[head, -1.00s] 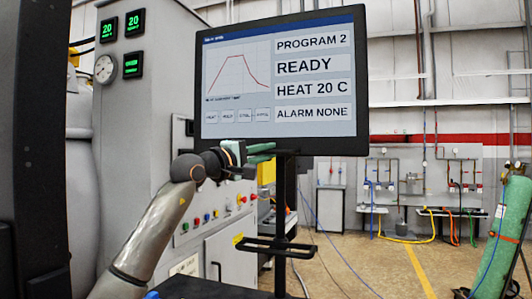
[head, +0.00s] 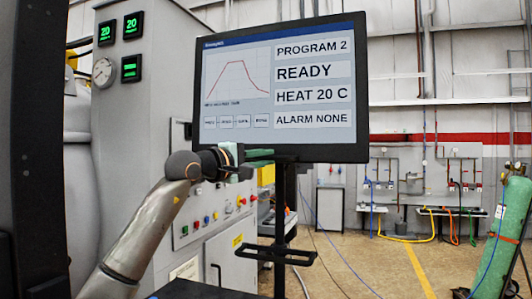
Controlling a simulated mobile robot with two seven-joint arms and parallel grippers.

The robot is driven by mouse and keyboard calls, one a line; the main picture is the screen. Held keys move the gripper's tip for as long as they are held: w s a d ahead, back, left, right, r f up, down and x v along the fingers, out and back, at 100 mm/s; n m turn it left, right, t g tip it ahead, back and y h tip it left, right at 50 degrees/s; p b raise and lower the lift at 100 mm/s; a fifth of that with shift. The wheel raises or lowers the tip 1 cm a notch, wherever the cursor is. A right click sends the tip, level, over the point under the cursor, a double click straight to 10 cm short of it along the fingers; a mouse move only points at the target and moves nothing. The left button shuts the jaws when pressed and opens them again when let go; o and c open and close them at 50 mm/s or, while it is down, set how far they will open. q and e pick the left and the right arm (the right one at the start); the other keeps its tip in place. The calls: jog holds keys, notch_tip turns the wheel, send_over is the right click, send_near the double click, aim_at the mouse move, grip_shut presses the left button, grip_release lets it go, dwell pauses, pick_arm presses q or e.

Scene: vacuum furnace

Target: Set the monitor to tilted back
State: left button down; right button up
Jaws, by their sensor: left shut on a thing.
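The monitor (head: 277,92) stands at the upper middle of the head view, its screen lit with a heating curve and status lines, READY among them. It sits on a black post (head: 285,205) and looks roughly upright; its exact tilt is hard to read. My left gripper (head: 252,158) is at the monitor's lower edge, left of the post, with green fingers shut on that edge. The contact is partly hidden behind the fingers. My right gripper is out of view.
A grey furnace cabinet (head: 140,120) with green readouts and a gauge stands close on the left. A black handle bar (head: 275,254) sticks out from the post below. A green gas cylinder (head: 500,235) leans at the far right. The floor between is open.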

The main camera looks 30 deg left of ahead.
pick_arm(q)
jog(key=s+r, duration=0.1)
jog(key=s+r+p, duration=0.1)
jog(key=s+r, duration=0.1)
jog(key=shift+s+d+r+p, duration=0.2)
jog(key=shift+d+r+p, duration=0.1)
jog(key=shift+r, duration=0.05)
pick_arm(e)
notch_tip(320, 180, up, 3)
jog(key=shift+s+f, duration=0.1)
pick_arm(q)
jog(key=c, duration=0.9)
grip_release()
jog(key=shift+w+f, duration=0.1)
jog(key=shift+f, duration=0.1)
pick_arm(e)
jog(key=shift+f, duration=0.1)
